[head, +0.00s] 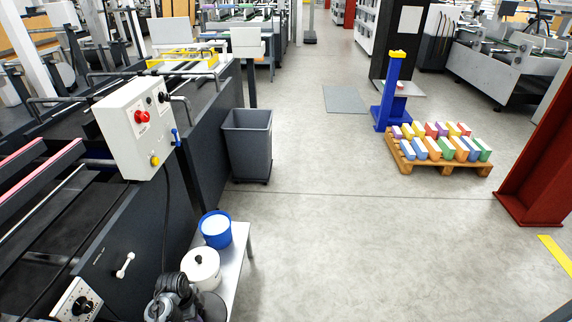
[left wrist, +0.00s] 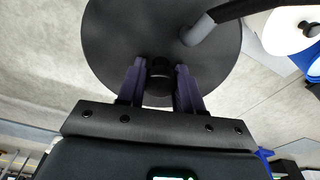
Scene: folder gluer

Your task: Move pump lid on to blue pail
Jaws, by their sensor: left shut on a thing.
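The pump lid (left wrist: 115,35) is a dark round disc with a black knob and a curved spout (left wrist: 200,30), filling the top of the left wrist view. My left gripper (left wrist: 160,75) is shut on its central knob. In the head view, my dark left gripper (head: 172,285) is at the bottom, left of a white-lidded pail; the lid is hard to separate from it there. The blue pail (head: 216,230) has a white top surface or contents and stands behind the white one. It also shows at the right edge of the left wrist view (left wrist: 315,66). My right gripper is not in view.
The white pail (head: 201,266), with a black knob on its lid, stands between my gripper and the blue pail on a pale bench (head: 238,246). A control box (head: 134,125) and the dark machine rise at left. A grey bin (head: 248,145) stands beyond.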

